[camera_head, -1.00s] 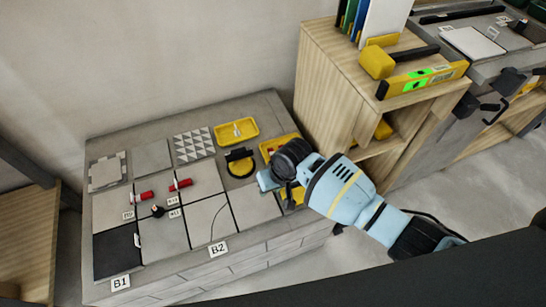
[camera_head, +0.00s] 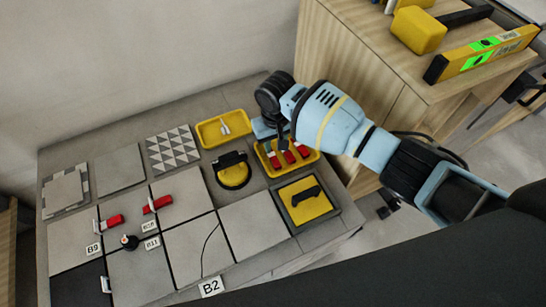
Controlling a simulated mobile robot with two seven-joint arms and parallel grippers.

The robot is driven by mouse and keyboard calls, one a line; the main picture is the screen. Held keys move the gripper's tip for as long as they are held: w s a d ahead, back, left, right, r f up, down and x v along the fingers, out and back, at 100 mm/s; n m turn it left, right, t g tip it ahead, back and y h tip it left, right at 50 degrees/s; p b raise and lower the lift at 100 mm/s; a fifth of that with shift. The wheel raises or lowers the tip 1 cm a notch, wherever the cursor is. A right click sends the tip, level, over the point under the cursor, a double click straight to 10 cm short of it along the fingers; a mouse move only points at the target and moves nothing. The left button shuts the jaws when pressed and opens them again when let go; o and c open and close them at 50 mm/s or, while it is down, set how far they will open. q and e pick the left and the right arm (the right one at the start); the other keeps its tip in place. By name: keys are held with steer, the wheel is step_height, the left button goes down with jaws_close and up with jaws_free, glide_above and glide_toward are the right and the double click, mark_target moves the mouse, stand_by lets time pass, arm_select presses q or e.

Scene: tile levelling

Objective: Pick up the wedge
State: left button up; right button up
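Several red wedges lie in a yellow tray (camera_head: 310,157) at the right end of the grey tiled bench; one red wedge (camera_head: 303,150) shows near the tray's right side. My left gripper is not in view.
A second yellow tray (camera_head: 208,131) with white pieces is behind. A yellow and black suction cup (camera_head: 234,175) sits left of the wedge tray. A yellow pad with a black tool (camera_head: 304,202) lies in front. A wooden cabinet (camera_head: 350,60) with a level (camera_head: 485,53) rises at the right.

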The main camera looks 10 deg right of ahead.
mark_target(275, 161)
step_height(275, 161, down, 2)
steer(key=shift+s+f+b, duration=0.1)
steer(key=shift+b, duration=0.2)
steer(key=shift+f, duration=0.25)
step_height(275, 161, down, 4)
steer(key=shift+s+f+b, duration=0.15)
steer(key=shift+b, duration=0.9)
steer(key=shift+f, duration=0.45)
steer(key=shift+r, duration=0.1)
